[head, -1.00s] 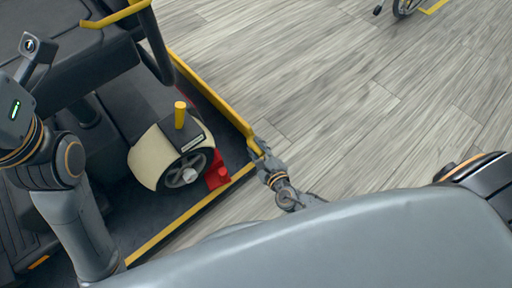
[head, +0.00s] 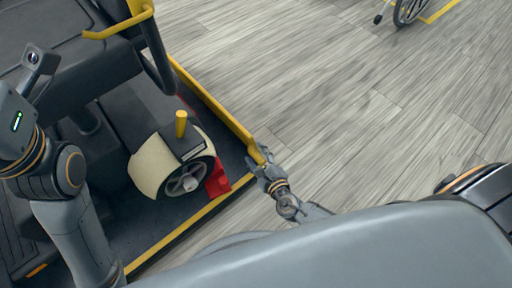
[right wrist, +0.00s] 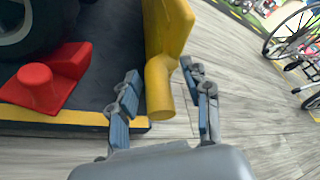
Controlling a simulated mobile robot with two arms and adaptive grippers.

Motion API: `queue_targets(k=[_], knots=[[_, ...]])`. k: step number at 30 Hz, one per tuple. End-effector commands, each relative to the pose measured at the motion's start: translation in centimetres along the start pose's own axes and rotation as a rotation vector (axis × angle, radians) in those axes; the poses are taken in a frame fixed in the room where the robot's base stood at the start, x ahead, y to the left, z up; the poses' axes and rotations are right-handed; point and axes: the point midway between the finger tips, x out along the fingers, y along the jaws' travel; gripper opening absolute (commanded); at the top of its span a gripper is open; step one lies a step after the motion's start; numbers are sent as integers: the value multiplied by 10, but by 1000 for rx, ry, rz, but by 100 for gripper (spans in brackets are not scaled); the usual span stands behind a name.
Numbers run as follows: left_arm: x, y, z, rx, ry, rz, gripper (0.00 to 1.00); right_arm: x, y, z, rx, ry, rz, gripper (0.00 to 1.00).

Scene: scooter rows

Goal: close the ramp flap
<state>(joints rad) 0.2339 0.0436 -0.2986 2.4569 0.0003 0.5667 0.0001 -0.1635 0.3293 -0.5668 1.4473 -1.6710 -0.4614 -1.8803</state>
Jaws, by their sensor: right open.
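The ramp flap (head: 216,106) is a long yellow piece along the right edge of the dark platform. I cannot tell its exact angle. It also shows in the right wrist view (right wrist: 170,32), with a rounded yellow bar (right wrist: 159,92) at its near end. My right gripper (head: 264,168) is at that near end. In the right wrist view my right gripper (right wrist: 165,95) is open, its fingers on either side of the yellow bar, with a visible gap at the right finger. My left arm shows at the left, but its fingers are not in view.
A scooter wheel with a cream fender (head: 152,166) stands on the platform (head: 112,222), beside a red block (head: 217,181). A yellow rail (head: 118,24) is at the upper left. A wheelchair wheel (head: 408,10) is far right. The wooden floor between is clear.

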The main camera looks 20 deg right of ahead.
Motion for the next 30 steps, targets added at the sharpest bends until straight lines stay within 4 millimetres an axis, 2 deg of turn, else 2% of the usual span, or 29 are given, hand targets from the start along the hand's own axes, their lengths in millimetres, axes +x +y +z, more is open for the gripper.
queue_targets(k=[9,16,23,30], knots=[[0,0,0,-1,-1,1,40,-12,-33,35,4,-5,-4,48],[0,0,1,-1,-1,1,40,-18,-52,55,1,-8,-2,48],[0,0,1,-1,-1,2,40,-21,-60,64,1,-5,1,48],[0,0,1,-1,-1,2,40,-22,-60,65,0,-4,2,48]])
